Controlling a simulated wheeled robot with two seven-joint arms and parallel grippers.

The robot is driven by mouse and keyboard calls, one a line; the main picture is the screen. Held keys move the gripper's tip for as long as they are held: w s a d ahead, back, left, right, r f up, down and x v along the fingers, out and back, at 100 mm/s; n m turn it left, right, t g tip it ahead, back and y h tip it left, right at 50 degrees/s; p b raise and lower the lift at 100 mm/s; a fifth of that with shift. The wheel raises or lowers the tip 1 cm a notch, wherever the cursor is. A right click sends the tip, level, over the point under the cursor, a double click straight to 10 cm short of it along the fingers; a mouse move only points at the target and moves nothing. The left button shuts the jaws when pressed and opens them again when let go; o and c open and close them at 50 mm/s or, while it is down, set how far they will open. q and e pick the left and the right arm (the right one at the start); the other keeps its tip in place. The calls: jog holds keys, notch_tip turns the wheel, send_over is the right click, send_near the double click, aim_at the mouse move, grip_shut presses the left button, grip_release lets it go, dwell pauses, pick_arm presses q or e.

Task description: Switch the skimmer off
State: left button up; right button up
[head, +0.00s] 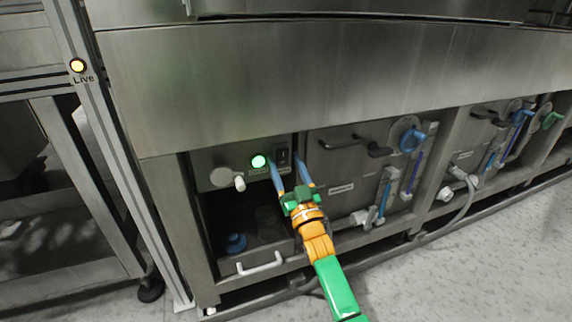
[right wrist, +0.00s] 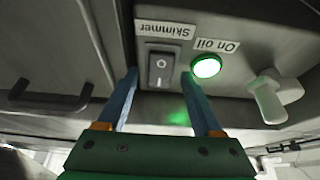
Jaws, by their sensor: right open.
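The skimmer switch is a black rocker (right wrist: 161,66) on a grey panel, beside an upside-down "Skimmer" label (right wrist: 165,29) in the right wrist view. It also shows in the head view (head: 283,157). A round green lamp (right wrist: 206,67) next to it is lit, with an "On oil" label (right wrist: 216,44); it glows in the head view too (head: 258,161). My right gripper (head: 285,160) is open, its blue fingers either side of the switch; the right wrist view (right wrist: 160,78) shows nothing between them. Whether the fingertips touch the panel I cannot tell. My left gripper is not in view.
A white valve handle (right wrist: 267,97) sticks out beside the lamp. Dark handles (head: 340,143) and a blue-handled valve (head: 411,139) are on the door to the right. An open dark bay (head: 235,215) lies below the panel. A yellow "Live" lamp (head: 77,65) is on the left post.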

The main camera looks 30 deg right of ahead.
jog(key=shift+p+v, duration=0.4)
jog(key=shift+v, duration=0.6)
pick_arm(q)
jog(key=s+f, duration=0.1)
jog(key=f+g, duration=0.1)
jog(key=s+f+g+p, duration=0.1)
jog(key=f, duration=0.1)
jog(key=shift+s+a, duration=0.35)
pick_arm(e)
jog(key=v, duration=0.5)
